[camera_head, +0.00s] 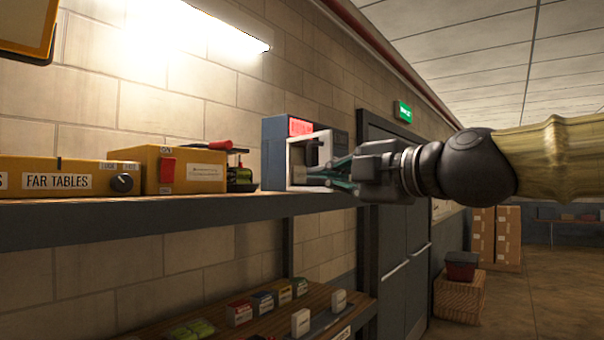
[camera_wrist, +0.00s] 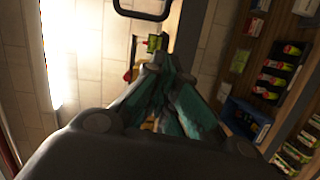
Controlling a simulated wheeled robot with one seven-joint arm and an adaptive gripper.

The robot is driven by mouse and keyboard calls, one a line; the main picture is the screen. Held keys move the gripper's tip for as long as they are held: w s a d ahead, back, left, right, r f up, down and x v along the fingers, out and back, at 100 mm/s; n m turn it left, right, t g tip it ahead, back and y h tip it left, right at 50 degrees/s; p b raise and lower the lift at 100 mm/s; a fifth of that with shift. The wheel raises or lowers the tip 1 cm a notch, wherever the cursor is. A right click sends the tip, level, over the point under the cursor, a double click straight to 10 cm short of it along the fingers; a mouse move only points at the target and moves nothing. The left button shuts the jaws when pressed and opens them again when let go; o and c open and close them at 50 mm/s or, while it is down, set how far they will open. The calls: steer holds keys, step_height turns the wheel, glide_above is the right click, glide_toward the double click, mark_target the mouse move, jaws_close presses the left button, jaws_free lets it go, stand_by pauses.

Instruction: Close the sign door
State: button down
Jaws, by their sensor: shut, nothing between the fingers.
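A blue-grey box (camera_head: 276,152) with a lit red panel (camera_head: 300,127) stands at the right end of the upper shelf. A pale door-like frame (camera_head: 298,163) shows on its near face; I cannot tell for sure that this is the sign door or how far it stands open. My gripper (camera_head: 322,176) is shut and empty, its teal fingers at the pale frame; whether they touch it is unclear. In the wrist view the fingers (camera_wrist: 158,75) come together, with a dark loop-shaped handle (camera_wrist: 143,14) beyond them at the top edge. My gripper hides part of the box's right side.
Yellow units (camera_head: 185,170) stand left on the upper shelf (camera_head: 120,208), with a red-handled tool (camera_head: 215,146) near the box. A lower shelf (camera_head: 262,322) holds several small boxes. A dark door (camera_head: 395,240) is behind my arm. Floor at right is open, with cartons (camera_head: 496,236) further back.

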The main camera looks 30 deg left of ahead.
step_height(320, 180, up, 4)
steer(key=s+n, duration=0.1)
steer(key=s, duration=0.1)
steer(key=w+a+p, duration=0.6)
steer(key=a+p, duration=0.1)
steer(key=p, duration=0.1)
steer(key=shift+a+f+g+y+p, duration=0.2)
steer(key=shift+a+g+y+p, duration=0.05)
steer(key=shift+g+y+p, duration=0.05)
steer(key=shift+d, duration=0.2)
steer(key=shift+n, duration=0.3)
